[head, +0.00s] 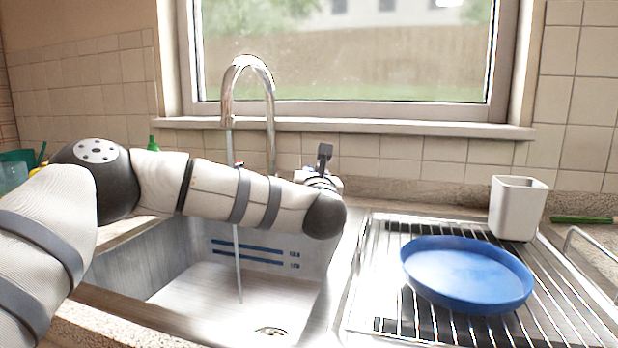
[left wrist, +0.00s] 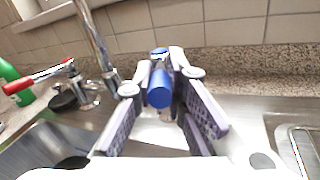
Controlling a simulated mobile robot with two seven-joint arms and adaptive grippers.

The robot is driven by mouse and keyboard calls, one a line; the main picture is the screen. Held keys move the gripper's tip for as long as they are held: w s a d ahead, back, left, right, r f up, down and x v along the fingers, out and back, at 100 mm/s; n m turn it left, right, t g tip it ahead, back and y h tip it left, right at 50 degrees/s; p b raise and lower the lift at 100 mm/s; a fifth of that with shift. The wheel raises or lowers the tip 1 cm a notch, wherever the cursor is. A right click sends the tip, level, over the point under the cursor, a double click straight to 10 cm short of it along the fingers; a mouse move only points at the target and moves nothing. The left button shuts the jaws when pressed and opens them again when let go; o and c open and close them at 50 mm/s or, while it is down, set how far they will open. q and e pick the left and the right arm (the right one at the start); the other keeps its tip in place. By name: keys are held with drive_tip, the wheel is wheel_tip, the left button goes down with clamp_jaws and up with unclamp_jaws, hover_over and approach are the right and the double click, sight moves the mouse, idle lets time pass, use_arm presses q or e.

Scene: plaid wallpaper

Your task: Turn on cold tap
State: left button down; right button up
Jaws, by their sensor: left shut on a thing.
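The chrome tap (head: 268,85) arches over the sink, and a thin stream of water (head: 237,240) runs from its spout into the basin. My left arm reaches across the sink, and its gripper (head: 318,178) is partly hidden behind the wrist. In the left wrist view my left gripper (left wrist: 162,68) is shut on the blue cold handle (left wrist: 159,90), with a finger on each side. The red hot handle (left wrist: 38,78) sticks out to the left of the spout pipe (left wrist: 95,40). My right gripper is not in view.
A drying rack (head: 390,290) right of the sink holds a blue plate (head: 467,272) and a white cup (head: 517,208). A green bottle (left wrist: 12,85) stands left of the tap. The tiled wall and window sill (head: 350,127) are close behind.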

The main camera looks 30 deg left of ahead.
use_arm(q)
drive_tip(key=c, duration=1.6)
unclamp_jaws()
drive_tip(key=shift+w, duration=0.15)
drive_tip(key=v, duration=1.2)
drive_tip(key=shift+f, duration=0.15)
